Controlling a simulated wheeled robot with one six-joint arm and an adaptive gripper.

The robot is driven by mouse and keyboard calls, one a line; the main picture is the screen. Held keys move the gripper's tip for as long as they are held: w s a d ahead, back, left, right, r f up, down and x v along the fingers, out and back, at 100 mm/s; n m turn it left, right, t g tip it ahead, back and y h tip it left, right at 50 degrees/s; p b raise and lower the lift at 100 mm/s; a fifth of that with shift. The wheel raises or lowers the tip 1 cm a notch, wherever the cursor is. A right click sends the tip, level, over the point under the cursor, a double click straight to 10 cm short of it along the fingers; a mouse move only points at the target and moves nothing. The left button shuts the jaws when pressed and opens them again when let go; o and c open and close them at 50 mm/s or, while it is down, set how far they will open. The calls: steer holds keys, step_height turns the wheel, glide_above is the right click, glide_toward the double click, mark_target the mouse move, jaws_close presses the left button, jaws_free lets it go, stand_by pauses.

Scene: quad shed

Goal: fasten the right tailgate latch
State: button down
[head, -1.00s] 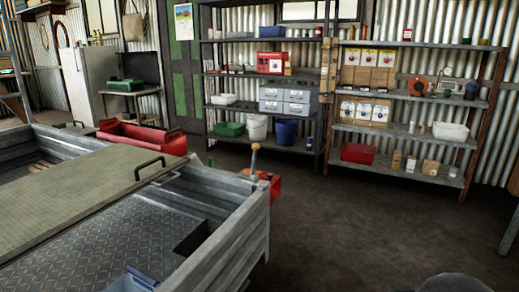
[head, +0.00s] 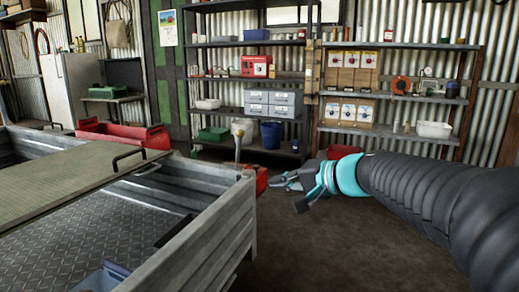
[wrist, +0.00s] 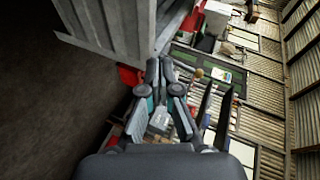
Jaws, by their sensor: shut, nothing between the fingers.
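The grey metal trailer (head: 215,225) fills the left of the head view; its ribbed panel (wrist: 115,22) shows at the top of the wrist view. An upright rod with a tan knob (head: 238,142) stands at the panel's far right corner; the knob also shows in the wrist view (wrist: 198,73). I cannot tell whether this rod is the tailgate latch. My gripper (head: 272,182) is shut and empty, just right of that corner and apart from the panel. In the wrist view its fingertips (wrist: 160,66) lie close below the panel's edge.
A red object (head: 262,178) sits behind the trailer corner, close to my gripper. A blue bin (head: 103,278) is inside the trailer. Loaded shelves (head: 395,95) line the back wall. The floor (head: 325,245) right of the trailer is clear.

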mark_target(239, 148)
steer(key=w+d+r+m+t+y+b, duration=0.2)
steer(key=w+d+m+t+b, duration=0.1)
steer(key=w, duration=1.2)
steer(key=shift+r+m+t, duration=0.4)
steer(key=shift+m+t, duration=0.4)
steer(key=shift+t, duration=0.2)
steer(key=shift+w, duration=0.15)
steer(key=w+a+r+p, duration=0.1)
steer(key=w+a, duration=0.5)
steer(key=a, duration=0.5)
steer(key=shift+w+r, duration=0.15)
steer(key=shift+w, duration=0.25)
steer(key=shift+p, duration=0.3)
